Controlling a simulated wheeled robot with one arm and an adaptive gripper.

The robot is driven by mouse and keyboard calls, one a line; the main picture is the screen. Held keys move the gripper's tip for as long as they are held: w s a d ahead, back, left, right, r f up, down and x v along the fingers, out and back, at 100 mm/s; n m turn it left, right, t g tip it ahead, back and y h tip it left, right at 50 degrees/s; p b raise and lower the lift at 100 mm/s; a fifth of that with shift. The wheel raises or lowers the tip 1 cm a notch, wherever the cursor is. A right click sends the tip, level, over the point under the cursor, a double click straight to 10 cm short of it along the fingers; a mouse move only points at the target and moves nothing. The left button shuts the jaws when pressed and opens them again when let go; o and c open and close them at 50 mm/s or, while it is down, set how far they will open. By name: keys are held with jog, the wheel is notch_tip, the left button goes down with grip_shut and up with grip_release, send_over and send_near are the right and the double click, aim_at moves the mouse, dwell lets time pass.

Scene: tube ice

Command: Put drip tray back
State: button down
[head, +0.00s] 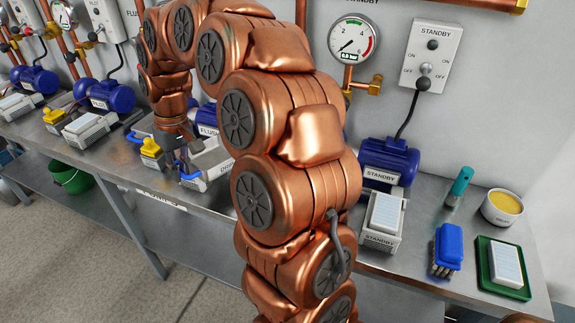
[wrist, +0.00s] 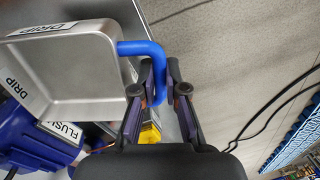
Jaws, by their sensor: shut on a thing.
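The drip tray is a shallow silver metal pan with DRIP labels and a blue handle. In the wrist view the drip tray (wrist: 75,85) fills the left side, its inside showing and empty. My gripper (wrist: 159,85) is shut on the blue handle (wrist: 140,48). In the head view my gripper (head: 182,155) is at the bench's front, left of my large copper arm links. The drip tray (head: 212,157) shows there beside it, partly hidden by my arm. Whether the tray touches the bench is unclear.
Blue pumps, one labelled FLUSH (wrist: 45,145), line the metal bench (head: 110,150). A yellow-topped block (head: 151,148) stands close left of my gripper. At right are a STANDBY pump (head: 388,160), blue brush (head: 448,246), green tray (head: 483,270) and yellow-filled bowl (head: 503,204).

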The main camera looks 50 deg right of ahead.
jog(key=s+f+n+p, duration=0.1)
jog(key=s+f+n, duration=0.15)
jog(key=s, duration=0.65)
jog(key=s+f+n, duration=0.1)
jog(key=s+f, duration=0.3)
jog(key=s, duration=0.5)
jog(key=w+d+p, duration=0.1)
jog(key=d, duration=0.5)
jog(key=w+d+p, duration=0.1)
jog(key=w+d, duration=0.1)
jog(key=d, duration=0.4)
jog(key=w+d+p, duration=0.2)
jog(key=d, duration=0.4)
jog(key=shift+f, duration=0.15)
jog(key=shift+f+p, duration=0.3)
jog(key=shift+f, duration=0.5)
jog(key=c, duration=1.2)
grip_release()
